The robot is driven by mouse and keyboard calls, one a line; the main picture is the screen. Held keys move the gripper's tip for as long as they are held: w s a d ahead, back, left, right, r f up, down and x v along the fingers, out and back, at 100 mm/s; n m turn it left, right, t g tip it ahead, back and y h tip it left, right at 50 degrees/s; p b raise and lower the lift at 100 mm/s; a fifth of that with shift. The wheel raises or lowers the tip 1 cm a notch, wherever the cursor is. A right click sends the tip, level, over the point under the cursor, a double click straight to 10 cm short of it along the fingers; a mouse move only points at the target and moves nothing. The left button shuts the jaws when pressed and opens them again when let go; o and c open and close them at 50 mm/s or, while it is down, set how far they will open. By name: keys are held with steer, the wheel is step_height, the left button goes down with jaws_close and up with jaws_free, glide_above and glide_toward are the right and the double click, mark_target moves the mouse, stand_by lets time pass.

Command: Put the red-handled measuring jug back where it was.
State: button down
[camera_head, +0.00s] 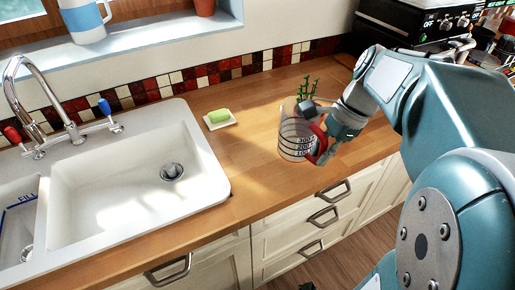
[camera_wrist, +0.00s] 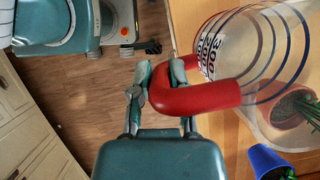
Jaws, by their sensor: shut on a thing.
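The measuring jug (camera_head: 292,140) is clear, with dark scale rings and a red handle (camera_head: 320,140). In the head view it is over the wooden counter near the front edge, right of the sink. I cannot tell whether its base touches the wood. My gripper (camera_head: 328,143) is at its right side, shut on the handle. In the wrist view the gripper fingers (camera_wrist: 160,80) close on the red handle (camera_wrist: 195,98), and the clear jug body (camera_wrist: 245,45) extends to the right.
A green plant (camera_head: 307,88) stands behind the jug. The wrist view shows a terracotta pot (camera_wrist: 288,108) and a blue pot (camera_wrist: 268,160). Soap on a dish (camera_head: 220,125), the sink (camera_head: 140,170) and free counter lie left; a stove (camera_head: 415,22) stands back right.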

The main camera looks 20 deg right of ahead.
steer(key=shift+w+a+f, duration=1.25)
steer(key=shift+a+f, duration=0.05)
steer(key=shift+f, duration=0.65)
steer(key=shift+w+a+f, duration=1.25)
steer(key=shift+w+f, duration=0.05)
steer(key=shift+f, duration=0.6)
steer(key=shift+w+a+f, duration=1.25)
steer(key=shift+a+f, duration=0.05)
steer(key=shift+f, duration=0.65)
steer(key=c, duration=0.6)
jaws_free()
steer(key=shift+f, duration=0.1)
